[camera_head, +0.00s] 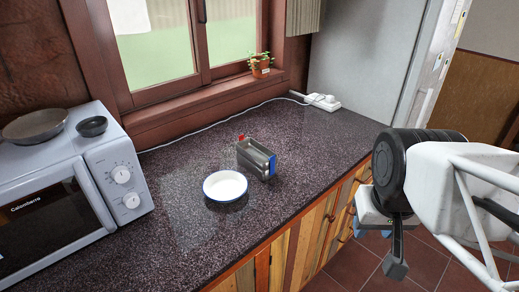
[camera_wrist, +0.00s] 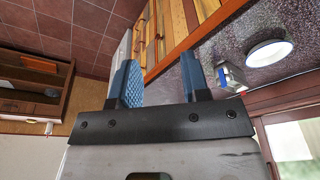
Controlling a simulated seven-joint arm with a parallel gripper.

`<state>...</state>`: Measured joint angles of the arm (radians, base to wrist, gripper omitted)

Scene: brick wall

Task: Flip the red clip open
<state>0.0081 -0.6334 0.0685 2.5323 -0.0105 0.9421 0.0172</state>
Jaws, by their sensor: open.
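A grey metal box (camera_head: 256,158) stands on the speckled dark countertop. A small red clip (camera_head: 241,138) is at its far left end, and a blue clip (camera_head: 272,165) is at its near right end. The red clip is too small to tell its exact position. In the wrist view the box (camera_wrist: 232,78) is beyond one finger, with the red clip (camera_wrist: 243,93) at its lower end. My gripper (camera_wrist: 159,78) is open and empty, with blue pads. In the head view my gripper (camera_head: 396,258) hangs off the counter's right front edge, well apart from the box.
A white plate (camera_head: 225,186) sits just in front of the box. A microwave (camera_head: 70,190) with dishes on top stands at left. A white cable runs along the back to a power strip (camera_head: 322,102). A potted plant (camera_head: 261,66) stands on the sill. The counter right of the box is clear.

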